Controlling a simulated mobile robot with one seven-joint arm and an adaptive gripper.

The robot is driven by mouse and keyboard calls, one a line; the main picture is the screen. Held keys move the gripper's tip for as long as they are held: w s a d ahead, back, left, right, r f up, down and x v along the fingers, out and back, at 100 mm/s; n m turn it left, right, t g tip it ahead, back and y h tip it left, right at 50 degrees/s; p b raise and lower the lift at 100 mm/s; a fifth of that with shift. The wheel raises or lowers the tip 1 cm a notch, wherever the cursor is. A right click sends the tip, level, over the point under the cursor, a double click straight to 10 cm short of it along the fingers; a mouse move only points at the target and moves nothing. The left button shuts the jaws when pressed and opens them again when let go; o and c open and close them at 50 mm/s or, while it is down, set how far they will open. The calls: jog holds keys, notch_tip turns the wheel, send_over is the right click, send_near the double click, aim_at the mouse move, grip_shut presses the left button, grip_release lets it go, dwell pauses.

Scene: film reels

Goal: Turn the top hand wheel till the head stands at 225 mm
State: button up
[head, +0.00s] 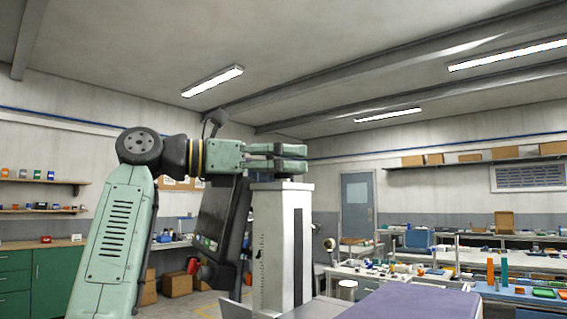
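A tall white column (270,240) with a dark vertical slot and small dark marks on its left face stands near the middle of the head view. A small dark part (284,178) shows on its top, which may belong to the top hand wheel; most of it is hidden or too small to make out. My gripper (291,158) lies level just above the column top, pointing right, its two fingers one above the other. A narrow gap shows between them, with nothing visible in it. The head and any scale reading cannot be made out.
A dark tilted panel (217,212) stands left of the column, behind my arm. A round knob-like part (330,244) is at the column's right. A purple-topped surface (405,303) lies in front right. Cluttered benches, a blue-grey door (358,204) and green cabinets (57,281) stand farther back.

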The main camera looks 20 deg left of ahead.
jog(key=o, duration=0.4)
jog(key=shift+a, duration=0.1)
jog(key=v, duration=1.2)
